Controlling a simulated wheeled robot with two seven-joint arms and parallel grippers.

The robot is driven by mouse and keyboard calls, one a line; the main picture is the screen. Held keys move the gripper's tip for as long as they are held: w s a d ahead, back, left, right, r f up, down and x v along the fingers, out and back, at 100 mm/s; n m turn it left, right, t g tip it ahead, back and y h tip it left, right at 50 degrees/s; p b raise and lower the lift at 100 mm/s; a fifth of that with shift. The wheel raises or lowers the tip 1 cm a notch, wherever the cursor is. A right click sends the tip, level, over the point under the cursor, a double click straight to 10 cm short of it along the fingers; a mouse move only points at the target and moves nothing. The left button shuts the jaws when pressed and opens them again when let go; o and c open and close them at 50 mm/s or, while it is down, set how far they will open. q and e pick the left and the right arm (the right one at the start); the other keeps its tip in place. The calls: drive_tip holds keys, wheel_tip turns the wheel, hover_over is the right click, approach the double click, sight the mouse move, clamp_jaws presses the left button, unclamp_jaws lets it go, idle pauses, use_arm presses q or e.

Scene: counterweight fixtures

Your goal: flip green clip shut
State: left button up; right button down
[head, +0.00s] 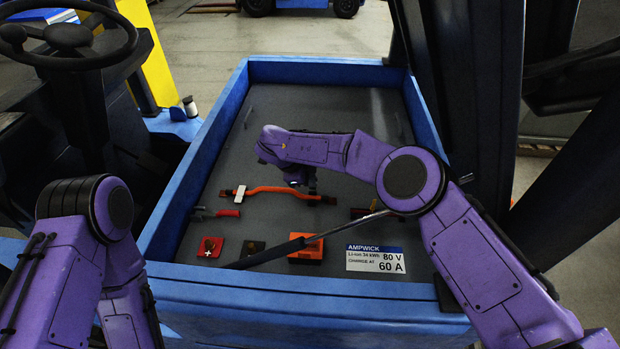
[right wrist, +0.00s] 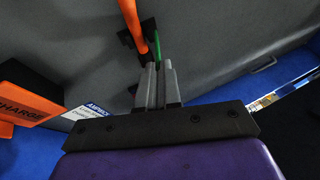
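The green clip (right wrist: 157,46) shows in the right wrist view as a thin green strip beside the orange cable (right wrist: 134,22), just beyond my right fingertips. I cannot tell how far it is closed. In the head view I cannot make it out near the right end of the orange cable (head: 283,190). My right gripper (head: 311,187) points down there; its fingers (right wrist: 158,66) look together, with nothing clearly held. Whether they touch the clip is unclear. My left arm is at the lower left, its gripper out of frame.
The grey compartment has a raised blue rim (head: 330,72). Near its front are a red plus block (head: 210,247), an orange block (head: 307,250), a dark bar (head: 270,254) and a white rating label (head: 376,259). A white clip (head: 240,193) sits on the cable's left. The compartment's back is mostly clear.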

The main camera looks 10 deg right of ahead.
drive_tip(key=shift+s+f, duration=0.1)
drive_tip(key=shift+s, duration=0.05)
drive_tip(key=shift+s+a+f+t, duration=0.15)
drive_tip(key=shift+s+f+t, duration=0.1)
drive_tip(key=shift+s+t, duration=0.4)
drive_tip(key=shift+s+a+f+m+t+h+b, duration=0.1)
drive_tip(key=shift+s+f+m+t+h+b, duration=0.2)
drive_tip(key=shift+t+b, duration=0.5)
drive_tip(key=shift+s+a+f+m+t+h+b, duration=0.1)
drive_tip(key=shift+s+f+m+t+h+b, duration=0.3)
drive_tip(key=shift+t+b, duration=0.55)
drive_tip(key=shift+s+a+f+m+t+h+b, duration=0.15)
drive_tip(key=shift+s+f+t+b, duration=0.3)
drive_tip(key=shift+t+b, duration=0.5)
drive_tip(key=shift+d, duration=0.1)
